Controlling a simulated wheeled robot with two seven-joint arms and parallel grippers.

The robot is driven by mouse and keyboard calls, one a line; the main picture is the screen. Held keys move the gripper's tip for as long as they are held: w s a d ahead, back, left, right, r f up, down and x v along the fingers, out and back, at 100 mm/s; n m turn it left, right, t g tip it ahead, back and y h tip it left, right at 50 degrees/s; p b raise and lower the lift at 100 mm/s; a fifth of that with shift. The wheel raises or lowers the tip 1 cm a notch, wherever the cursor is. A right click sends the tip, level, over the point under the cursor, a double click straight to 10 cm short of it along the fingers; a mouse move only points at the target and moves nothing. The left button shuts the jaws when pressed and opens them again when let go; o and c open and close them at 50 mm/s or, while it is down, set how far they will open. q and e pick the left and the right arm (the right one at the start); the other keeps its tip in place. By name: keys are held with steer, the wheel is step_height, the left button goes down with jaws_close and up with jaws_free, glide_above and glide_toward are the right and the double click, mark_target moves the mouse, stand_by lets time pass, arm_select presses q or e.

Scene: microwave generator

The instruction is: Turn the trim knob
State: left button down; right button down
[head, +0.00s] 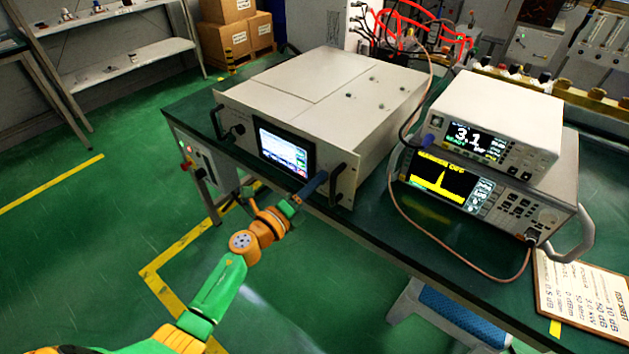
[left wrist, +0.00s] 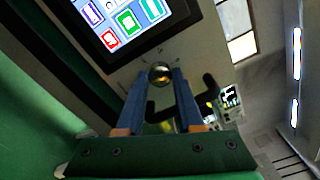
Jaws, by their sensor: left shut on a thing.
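The microwave generator (head: 320,95) is a wide beige box on the green bench, with a lit screen (head: 283,148) and black handles on its front panel. The trim knob (left wrist: 160,71) is a small round shiny metal knob on that panel, beside the screen, in the left wrist view. My left gripper (head: 319,180) is at the right part of the front panel, its blue fingers shut on the knob, one on each side. The fingers hide the knob in the head view. My right gripper is in neither view.
Two stacked instruments (head: 495,120) with displays stand right of the generator. A brown cable (head: 440,245) loops in front of them along the bench. A black handle (head: 337,185) stands out close beside my left fingers. A clipboard (head: 585,300) lies at the bench's right end.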

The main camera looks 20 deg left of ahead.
arm_select(q)
steer(key=n+p, duration=0.2)
steer(key=n, duration=0.8)
steer(key=shift+p, duration=0.3)
steer(key=shift+n, duration=0.5)
steer(key=c, duration=0.5)
jaws_free()
steer(key=shift+a, duration=0.1)
steer(key=shift+c, duration=0.2)
steer(key=shift+s, duration=0.1)
steer(key=v, duration=0.7)
steer(key=shift+p, duration=0.3)
